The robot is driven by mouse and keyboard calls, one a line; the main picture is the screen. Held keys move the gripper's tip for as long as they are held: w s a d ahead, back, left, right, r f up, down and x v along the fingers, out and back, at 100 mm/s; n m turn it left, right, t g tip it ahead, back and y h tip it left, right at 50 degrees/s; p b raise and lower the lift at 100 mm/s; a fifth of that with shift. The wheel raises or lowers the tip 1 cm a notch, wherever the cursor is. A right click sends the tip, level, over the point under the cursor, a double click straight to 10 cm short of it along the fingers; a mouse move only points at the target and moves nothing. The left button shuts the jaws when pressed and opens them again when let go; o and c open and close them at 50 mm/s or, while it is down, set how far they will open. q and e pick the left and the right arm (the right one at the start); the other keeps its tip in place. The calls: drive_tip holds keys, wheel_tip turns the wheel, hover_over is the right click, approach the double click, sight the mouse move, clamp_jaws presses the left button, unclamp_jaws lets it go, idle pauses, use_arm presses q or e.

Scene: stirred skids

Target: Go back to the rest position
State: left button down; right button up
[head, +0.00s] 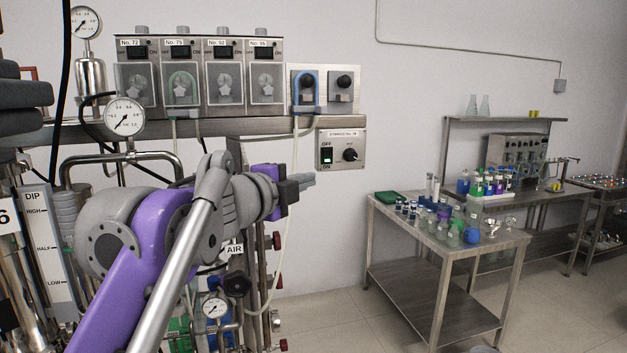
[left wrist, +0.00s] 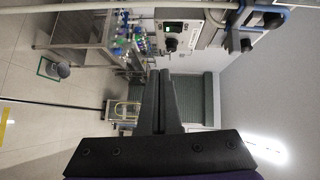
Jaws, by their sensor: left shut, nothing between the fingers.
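My left gripper (head: 304,181) is raised in front of the skid in the head view. Its arm comes in from the lower left with a purple link and grey joints. Its fingers point right and lie together, with nothing between them. In the left wrist view the closed fingers (left wrist: 162,95) reach out from the dark gripper body. The gripper shows just below the stirrer control box (head: 341,149), which has a lit green switch and a black knob. I cannot tell how far apart they are. My right gripper is in neither view.
The skid carries a row of pump heads (head: 202,80), a round gauge (head: 125,117) and pipes close around my left arm. A steel table (head: 385,207) with bottles and flasks stands to the right. A shelved bench (head: 505,119) is behind it. The floor (head: 330,315) between skid and table looks clear.

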use_arm(q)
drive_tip(key=shift+w, duration=0.15)
drive_tip(key=s+a+f+n+g+y, duration=0.1)
drive_tip(key=s+a+f+n+y, duration=0.2)
drive_tip(key=a+f+n, duration=0.35)
drive_tip(key=s+a+f+n+g+y, duration=0.1)
drive_tip(key=s+a+f+n+y, duration=0.25)
drive_tip(key=f, duration=0.65)
drive_tip(key=s+a+f+n+g+y, duration=0.1)
drive_tip(key=s+a+f+n+y, duration=0.25)
drive_tip(key=a+f+n, duration=0.35)
drive_tip(key=s+d+f+n+g+h, duration=0.1)
drive_tip(key=s+d+f+n+g, duration=0.1)
drive_tip(key=s+f, duration=0.8)
drive_tip(key=s+d+f+n+g+h+p, duration=0.1)
drive_tip(key=s+d+f+n+g, duration=0.2)
drive_tip(key=s+f, duration=0.8)
wheel_tip(320, 180, down, 7)
drive_tip(key=shift+s+d+r+g+h, duration=0.1)
drive_tip(key=shift+s+d+g+h, duration=0.25)
drive_tip(key=shift+g, duration=0.65)
